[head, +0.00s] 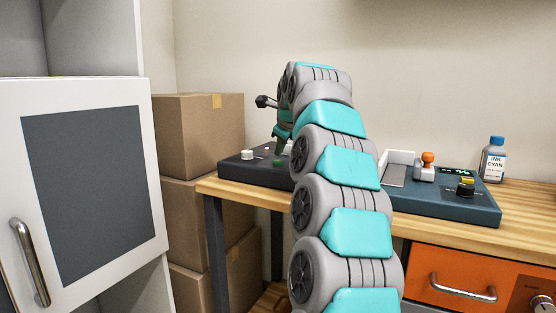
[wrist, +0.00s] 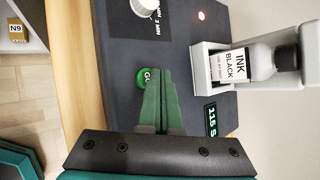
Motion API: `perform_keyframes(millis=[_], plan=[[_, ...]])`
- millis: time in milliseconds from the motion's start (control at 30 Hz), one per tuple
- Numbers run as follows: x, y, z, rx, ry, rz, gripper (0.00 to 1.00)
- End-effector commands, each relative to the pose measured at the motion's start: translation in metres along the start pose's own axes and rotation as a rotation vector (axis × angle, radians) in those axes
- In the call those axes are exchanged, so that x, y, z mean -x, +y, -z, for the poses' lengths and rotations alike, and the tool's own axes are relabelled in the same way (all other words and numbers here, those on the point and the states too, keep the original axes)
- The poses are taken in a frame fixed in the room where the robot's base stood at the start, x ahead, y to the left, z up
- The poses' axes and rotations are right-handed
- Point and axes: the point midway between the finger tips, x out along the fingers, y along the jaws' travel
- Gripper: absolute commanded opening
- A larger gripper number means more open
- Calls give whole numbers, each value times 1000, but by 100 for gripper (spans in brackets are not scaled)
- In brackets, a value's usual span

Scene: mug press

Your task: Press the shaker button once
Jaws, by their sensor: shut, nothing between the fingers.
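The shaker is a dark box (wrist: 115,45) in the wrist view, with a white dial (wrist: 145,7), a small glowing red lamp (wrist: 201,15) and a display (wrist: 211,119) that seems to read 115 S. Its green round button (wrist: 142,77) is marked with letters starting with G, partly hidden behind my fingers. A bottle labelled INK BLACK (wrist: 250,65) lies in its grey holder. My gripper (wrist: 155,73) is shut and empty, its fingertips over the button's right side; I cannot tell whether they touch. In the head view the shaker (head: 240,172) stands on the left table end, partly behind my arm.
A second dark device (head: 440,205) with an orange-topped stamp (head: 427,162) stands on the right of the wooden table (head: 530,215). An ink cyan bottle (head: 494,160) is behind it. Cardboard boxes (head: 200,135) and a white cabinet (head: 85,180) are on the left.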

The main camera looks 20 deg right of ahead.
Motion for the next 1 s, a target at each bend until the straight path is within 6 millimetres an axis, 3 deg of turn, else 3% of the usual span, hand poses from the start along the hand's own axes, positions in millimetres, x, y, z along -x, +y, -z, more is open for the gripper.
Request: perform_keyframes(millis=[367,1000], plan=[[2,-2,-2,0,-1,1,0],[36,-27,-27,0,-1,1,0]])
